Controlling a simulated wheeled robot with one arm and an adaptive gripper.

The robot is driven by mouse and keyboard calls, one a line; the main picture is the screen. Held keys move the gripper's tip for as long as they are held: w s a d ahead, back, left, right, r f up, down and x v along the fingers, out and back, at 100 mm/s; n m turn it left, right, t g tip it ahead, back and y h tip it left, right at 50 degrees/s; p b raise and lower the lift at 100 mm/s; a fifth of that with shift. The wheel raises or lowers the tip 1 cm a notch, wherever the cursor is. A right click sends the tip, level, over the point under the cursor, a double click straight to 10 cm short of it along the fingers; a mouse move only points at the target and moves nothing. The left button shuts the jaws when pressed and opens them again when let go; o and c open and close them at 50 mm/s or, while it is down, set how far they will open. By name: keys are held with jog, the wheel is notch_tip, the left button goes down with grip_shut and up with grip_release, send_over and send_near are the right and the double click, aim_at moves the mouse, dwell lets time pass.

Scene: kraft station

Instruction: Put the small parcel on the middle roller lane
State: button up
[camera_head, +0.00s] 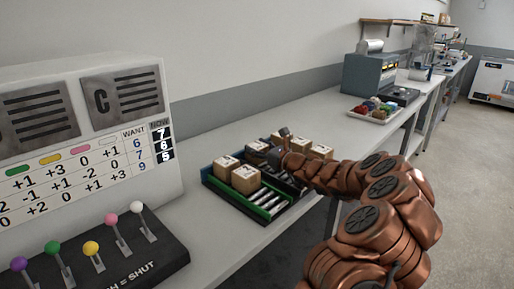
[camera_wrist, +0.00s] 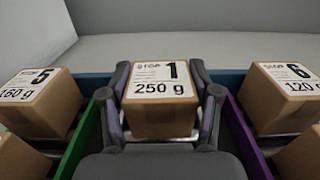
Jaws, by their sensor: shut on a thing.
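The held parcel (camera_wrist: 163,115) is a small brown box with a white label reading STOP 1 and 250 g. My gripper (camera_wrist: 162,90) is shut on it, with one finger on each side. The parcel is over the middle roller lane (camera_wrist: 235,125), between the green divider (camera_wrist: 88,135) and the purple divider (camera_wrist: 247,140). I cannot tell whether it rests on the rollers. In the head view, my gripper (camera_head: 272,155) is over the far part of the roller rack (camera_head: 211,184) and partly hides the middle lane.
A parcel marked 5, 160 g (camera_wrist: 38,105) stands left of the held one, and a parcel marked 6, 120 g (camera_wrist: 285,105) stands right. More parcels stand nearer in both side lanes. A panel with coloured levers (camera_head: 100,255) stands at the left; the grey bench (camera_head: 200,125) is mostly clear behind.

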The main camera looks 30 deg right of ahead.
jog(key=o, duration=1.1)
notch_tip(320, 180, down, 2)
jog(key=shift+a, duration=0.15)
jog(key=o, duration=0.3)
jog(key=shift+f, duration=0.25)
jog(key=shift+o, duration=0.5)
jog(key=shift+f, duration=0.3)
jog(key=shift+a, duration=0.1)
jog(key=shift+s+r, duration=0.15)
jog(key=shift+r, duration=0.3)
jog(key=v, duration=0.3)
jog(key=r+v, duration=0.1)
jog(key=v, duration=0.2)
jog(key=d+v, duration=0.1)
jog(key=v, duration=0.2)
jog(key=shift+s+r, duration=0.3)
jog(key=shift+s+d+r, duration=0.15)
jog(key=shift+s, duration=0.5)
jog(key=shift+s+r, duration=0.15)
jog(key=shift+s, duration=0.2)
